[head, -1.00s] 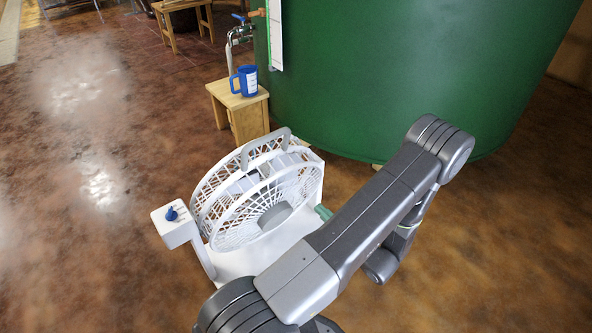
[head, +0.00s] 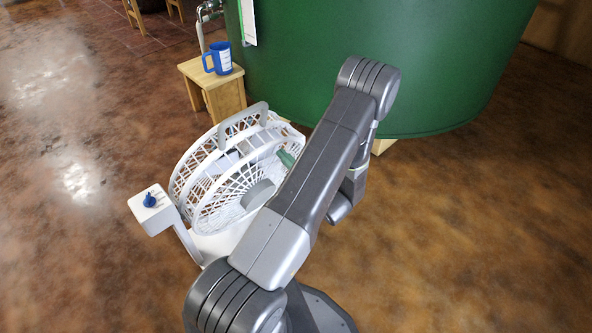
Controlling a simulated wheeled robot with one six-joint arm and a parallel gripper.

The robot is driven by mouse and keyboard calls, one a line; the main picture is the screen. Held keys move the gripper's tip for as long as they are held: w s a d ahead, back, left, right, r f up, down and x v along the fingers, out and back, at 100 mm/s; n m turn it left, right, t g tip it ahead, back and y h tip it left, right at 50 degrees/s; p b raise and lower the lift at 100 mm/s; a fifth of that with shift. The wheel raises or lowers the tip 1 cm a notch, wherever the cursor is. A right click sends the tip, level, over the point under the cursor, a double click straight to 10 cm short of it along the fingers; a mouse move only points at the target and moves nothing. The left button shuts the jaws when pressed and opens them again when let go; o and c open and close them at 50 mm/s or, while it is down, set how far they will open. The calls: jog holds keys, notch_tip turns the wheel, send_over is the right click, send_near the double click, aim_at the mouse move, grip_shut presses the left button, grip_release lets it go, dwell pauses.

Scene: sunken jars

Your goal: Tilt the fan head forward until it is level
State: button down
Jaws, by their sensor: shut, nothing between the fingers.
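The fan has a round white cage head (head: 190,172) with a grey handle (head: 243,127) on top. The head leans at an angle, its open grille facing the lower right of the head view. It sits on a white base (head: 215,243), partly hidden by my arm.
A white control box with a blue knob (head: 150,200) stands left of the fan. Behind are a wooden stool (head: 222,98) with a blue mug (head: 218,58) and a large green tank (head: 420,60). The brown floor is clear at left and right.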

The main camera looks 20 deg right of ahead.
aim_at(268, 137)
jog(key=shift+x, duration=0.85)
jog(key=w+r+p, duration=0.1)
jog(key=w, duration=0.1)
jog(key=w+a+r+g+p, duration=0.2)
jog(key=w+r+p, duration=0.1)
jog(key=shift+w+h, duration=0.35)
jog(key=shift+h, duration=0.05)
jog(key=shift+w+a+r, duration=0.1)
jog(key=shift+w+r, duration=0.05)
jog(key=shift+w, duration=0.1)
jog(key=shift+w+r, duration=0.1)
jog(key=shift+r, duration=0.05)
